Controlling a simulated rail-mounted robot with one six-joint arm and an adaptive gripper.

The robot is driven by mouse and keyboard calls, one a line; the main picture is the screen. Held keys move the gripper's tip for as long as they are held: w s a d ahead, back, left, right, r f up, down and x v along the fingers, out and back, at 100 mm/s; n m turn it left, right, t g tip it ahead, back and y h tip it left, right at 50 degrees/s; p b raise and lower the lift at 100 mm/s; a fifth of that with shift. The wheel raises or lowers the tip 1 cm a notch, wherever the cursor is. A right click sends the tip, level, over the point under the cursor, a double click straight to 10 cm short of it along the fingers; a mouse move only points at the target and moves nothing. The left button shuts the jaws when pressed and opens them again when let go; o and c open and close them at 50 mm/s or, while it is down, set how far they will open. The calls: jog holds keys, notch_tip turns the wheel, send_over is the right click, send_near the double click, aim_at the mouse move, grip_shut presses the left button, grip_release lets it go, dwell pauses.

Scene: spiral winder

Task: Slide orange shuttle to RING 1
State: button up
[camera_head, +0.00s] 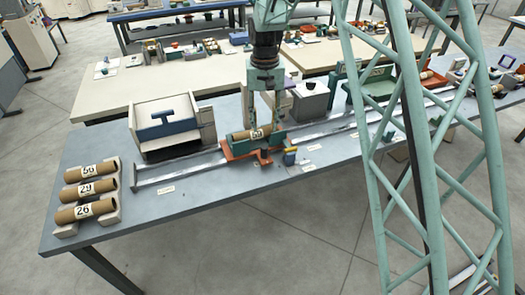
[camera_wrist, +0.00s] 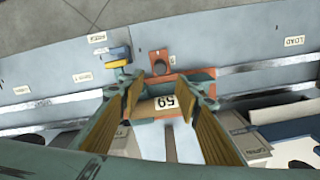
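The orange shuttle (camera_head: 236,151) sits on the long metal rail (camera_head: 342,125) of the blue-grey table, right of the rail's left end. My gripper (camera_head: 263,128) is lowered over the shuttle. In the wrist view its two fingers (camera_wrist: 171,82) stand wide apart, one on each side of the tube label. Whether they touch the tube or shuttle is unclear. The RING 1 label is not legible.
Several numbered tubes (camera_head: 89,190) lie on stands at the table's left end. A grey-and-blue box machine (camera_head: 168,126) stands behind the rail. A yellow-and-blue block (camera_head: 289,156) sits in front of the rail beside the shuttle. A LOAD tag (camera_wrist: 294,41) marks the table. My lattice column hides part of the right side.

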aim_at(264, 147)
jog(key=shift+f, duration=0.15)
jog(key=shift+f+b, duration=0.7)
jog(key=shift+f, duration=6.1)
jog(key=shift+c, duration=0.9)
grip_shut()
jog(key=shift+w+d, duration=0.35)
jog(key=shift+d, duration=0.45)
jog(key=shift+w+d, duration=0.35)
jog(key=shift+d, duration=0.4)
jog(key=shift+w+d, duration=0.35)
jog(key=shift+d, duration=0.45)
jog(key=shift+o, duration=0.9)
grip_release()
